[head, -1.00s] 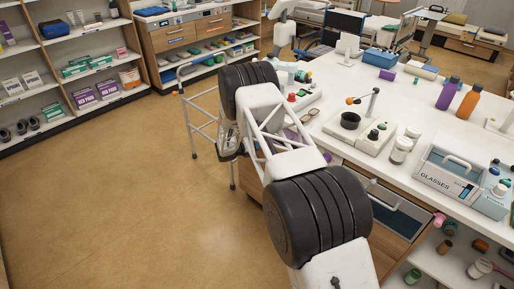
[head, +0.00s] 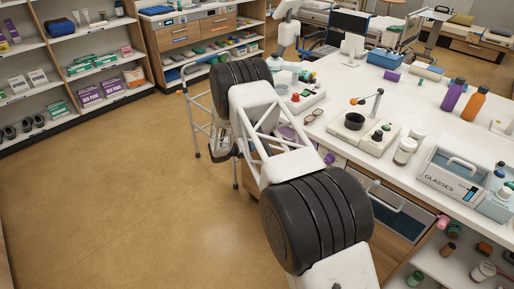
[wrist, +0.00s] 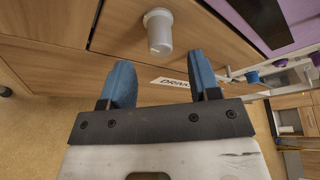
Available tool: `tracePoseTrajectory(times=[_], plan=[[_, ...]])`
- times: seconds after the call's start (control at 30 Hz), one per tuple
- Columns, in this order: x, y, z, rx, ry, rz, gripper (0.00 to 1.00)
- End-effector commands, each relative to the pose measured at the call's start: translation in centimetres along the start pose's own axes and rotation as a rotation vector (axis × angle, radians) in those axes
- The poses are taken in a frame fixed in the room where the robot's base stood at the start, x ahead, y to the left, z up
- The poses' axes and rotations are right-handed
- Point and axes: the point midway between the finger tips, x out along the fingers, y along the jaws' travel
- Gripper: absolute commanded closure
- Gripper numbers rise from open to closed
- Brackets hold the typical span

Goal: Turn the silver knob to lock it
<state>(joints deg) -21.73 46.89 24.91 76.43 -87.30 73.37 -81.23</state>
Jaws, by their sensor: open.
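In the wrist view a pale grey, silver-looking knob (wrist: 159,32) sticks out of a light wooden front (wrist: 215,45) at the top centre. It has a wider round base and a narrower cylindrical body. My gripper (wrist: 158,62) is open, with its two blue fingers apart and nothing between them. The knob lies beyond the fingertips, roughly in line with the gap, and I see no contact. In the head view my gripper (head: 221,148) is mostly hidden by my arm, at the left end of the counter. I cannot make out the knob there.
The white counter (head: 330,110) carries a console (head: 365,138) with a black cup, and a glasses box (head: 450,178). A walker frame (head: 196,118) stands close to my gripper. The floor at left is clear.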

Motion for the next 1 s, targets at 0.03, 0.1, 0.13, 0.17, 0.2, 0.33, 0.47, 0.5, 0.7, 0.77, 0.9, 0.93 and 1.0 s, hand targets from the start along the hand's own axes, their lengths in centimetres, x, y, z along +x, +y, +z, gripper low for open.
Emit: tracePoseTrajectory(times=[0.03, 0.1, 0.13, 0.17, 0.2, 0.33, 0.47, 0.5, 0.7, 0.77, 0.9, 0.93, 1.0], plan=[[-0.7, 0.0, 0.0, 0.000, -0.001, 0.001, 0.44], [-1.4, 0.0, 0.0, -0.001, -0.002, 0.001, 0.44], [-1.6, 0.0, 0.1, 0.000, -0.002, 0.001, 0.44], [-1.8, 0.0, 0.1, 0.000, -0.002, 0.000, 0.44], [-2.1, 0.0, 0.1, 0.000, -0.002, 0.000, 0.44], [-2.4, 0.0, 0.1, 0.000, -0.001, 0.000, 0.44], [-2.5, 0.0, 0.1, 0.000, -0.001, 0.000, 0.44], [-2.5, 0.0, 0.1, 0.000, -0.001, 0.000, 0.44], [-2.5, 0.0, 0.1, 0.000, -0.001, 0.000, 0.44], [-2.5, 0.0, 0.1, 0.000, -0.001, 0.000, 0.44], [-2.5, -0.4, 0.2, 0.009, 0.004, 0.000, 0.44], [-2.5, -0.6, 0.3, 0.014, 0.007, 0.000, 0.44], [-2.4, -1.2, 0.6, 0.030, 0.017, -0.001, 0.44]])
